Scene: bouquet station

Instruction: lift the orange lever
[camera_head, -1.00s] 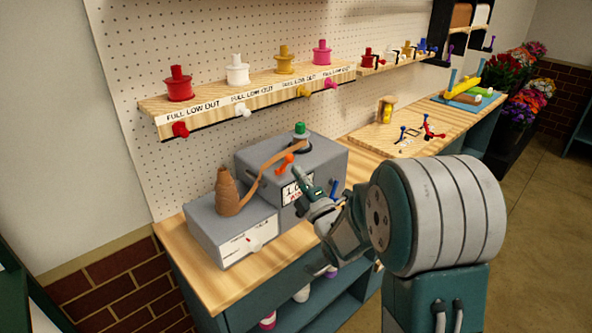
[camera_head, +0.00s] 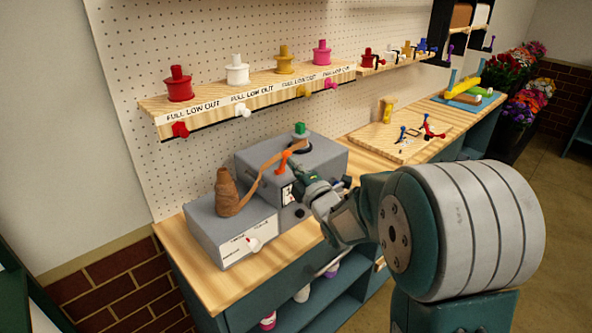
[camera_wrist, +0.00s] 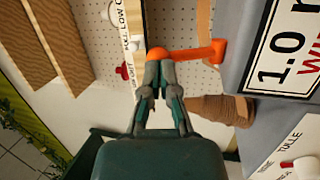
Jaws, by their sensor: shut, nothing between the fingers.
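The orange lever (camera_head: 283,163) is on the front of the grey machine box (camera_head: 325,160). In the wrist view the orange lever (camera_wrist: 195,52) runs from its mount on the grey face to a round knob. My gripper (camera_head: 297,174) is at the lever in the head view. In the wrist view my gripper (camera_wrist: 159,68) is shut and empty, its fingertips right at the knob and seemingly touching it. The fingers hide part of the knob.
A brown cone-shaped spool (camera_head: 228,195) stands on the lower grey box (camera_head: 215,235) to the left. A green knob (camera_head: 300,128) tops the machine. A shelf with coloured pegs (camera_head: 255,90) hangs above. Bare wooden counter (camera_head: 190,275) shows at the front left.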

